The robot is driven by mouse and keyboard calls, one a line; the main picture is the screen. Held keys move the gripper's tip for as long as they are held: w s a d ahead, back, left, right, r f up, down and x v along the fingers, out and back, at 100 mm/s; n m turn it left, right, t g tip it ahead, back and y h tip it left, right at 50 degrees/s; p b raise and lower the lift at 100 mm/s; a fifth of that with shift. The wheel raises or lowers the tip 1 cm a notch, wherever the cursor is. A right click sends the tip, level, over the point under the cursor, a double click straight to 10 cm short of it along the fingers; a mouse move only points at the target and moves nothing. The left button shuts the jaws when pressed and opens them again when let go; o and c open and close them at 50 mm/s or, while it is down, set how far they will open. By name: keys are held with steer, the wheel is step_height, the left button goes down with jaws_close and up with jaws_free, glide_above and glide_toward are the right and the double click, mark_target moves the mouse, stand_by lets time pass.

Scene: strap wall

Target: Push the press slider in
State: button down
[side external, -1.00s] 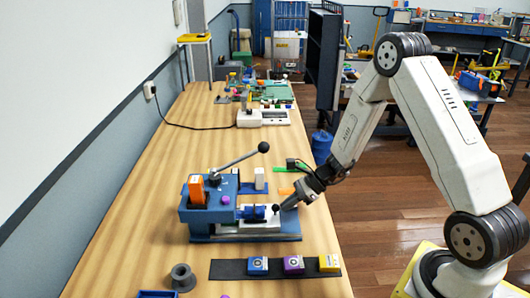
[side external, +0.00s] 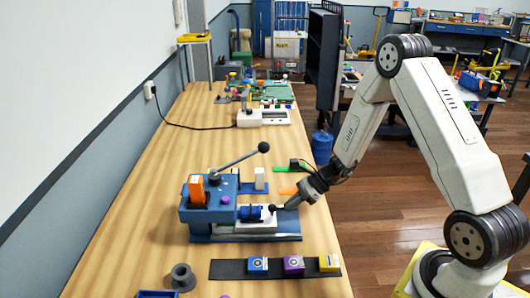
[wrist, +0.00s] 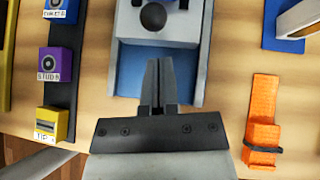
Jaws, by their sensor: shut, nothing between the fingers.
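The press (side external: 208,205) is a blue block on a blue base plate, near the middle of the table. Its white slider (side external: 255,224) lies on the base to the right of the block, with a dark round knob (side external: 272,208) at its outer end. In the wrist view the slider (wrist: 172,30) and knob (wrist: 153,16) show at the top, partly cut off. My gripper (side external: 288,207) is just right of the knob, tilted down towards it. Its fingers (wrist: 158,62) are together and empty, over the bare blue end of the base (wrist: 128,68). A small gap seems to separate them from the knob.
A lever with a black ball (side external: 263,147) rises above the press. A dark strip (side external: 228,269) with blue, purple and yellow blocks lies in front. An orange object (wrist: 262,120) lies behind the gripper. A grey spool (side external: 182,277) stands front left.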

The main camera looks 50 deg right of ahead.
steer(key=f+v, duration=0.1)
steer(key=v, duration=1)
steer(key=shift+s+d, duration=0.2)
steer(key=shift+d, duration=0.3)
steer(key=s+a+r+n+g+h, duration=0.1)
steer(key=s+a+r+n+h, duration=0.1)
steer(key=s+a+n+h, duration=0.2)
steer(key=s+a+r+n+g+h, duration=0.2)
steer(key=a+n, duration=0.8)
steer(key=n, duration=1)
steer(key=shift+s+r+n+h, duration=0.4)
steer(key=shift+s+r+h, duration=0.35)
steer(key=shift+h, duration=0.45)
